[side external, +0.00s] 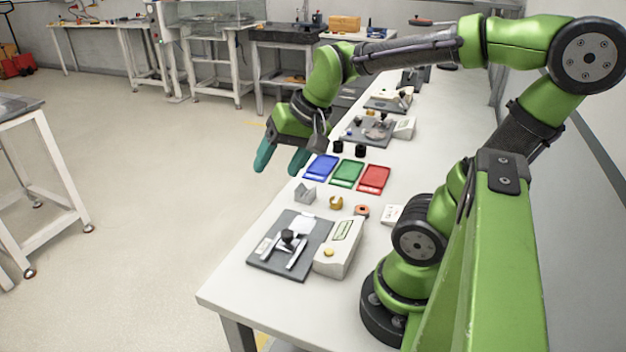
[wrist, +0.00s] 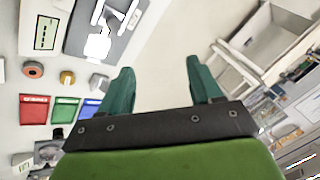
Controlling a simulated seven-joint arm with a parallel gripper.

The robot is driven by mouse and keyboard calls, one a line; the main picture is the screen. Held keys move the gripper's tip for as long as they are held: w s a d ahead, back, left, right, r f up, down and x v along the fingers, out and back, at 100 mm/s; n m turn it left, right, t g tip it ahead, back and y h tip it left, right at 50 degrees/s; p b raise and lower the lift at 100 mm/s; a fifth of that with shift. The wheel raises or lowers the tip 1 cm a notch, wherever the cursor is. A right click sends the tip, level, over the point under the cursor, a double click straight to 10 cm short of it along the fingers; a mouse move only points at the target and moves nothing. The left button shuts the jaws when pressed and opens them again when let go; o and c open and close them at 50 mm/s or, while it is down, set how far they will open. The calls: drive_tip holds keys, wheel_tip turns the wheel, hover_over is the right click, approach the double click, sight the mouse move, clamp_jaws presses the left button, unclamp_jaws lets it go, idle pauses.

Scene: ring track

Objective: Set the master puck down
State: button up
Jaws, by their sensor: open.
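My gripper (side external: 281,158) is open and empty, held in the air by the table's left edge. Its two teal fingers show apart in the wrist view (wrist: 160,68), with floor between them. On the table lie a small gold ring-like piece (side external: 336,203), also in the wrist view (wrist: 67,78), and an orange round piece with a dark centre (side external: 362,211), also there (wrist: 33,69). I cannot tell which is the master puck. A grey notched block (side external: 305,194) stands left of the gold piece. The gripper is apart from all of them.
Blue (side external: 321,167), green (side external: 347,173) and red (side external: 374,179) trays lie behind the small pieces. A dark gauge plate (side external: 262,262) and a white display box (side external: 339,247) stand in front. Black cylinders and more instruments stand farther back. The table's front corner is bare.

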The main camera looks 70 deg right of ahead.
drive_tip(key=s+a+r+n+t+y, duration=0.1)
drive_tip(key=s+a+n, duration=0.2)
drive_tip(key=a, duration=0.4)
drive_tip(key=shift+r+n+t, duration=0.35)
drive_tip(key=shift+n+t, duration=0.05)
drive_tip(key=shift+n, duration=0.5)
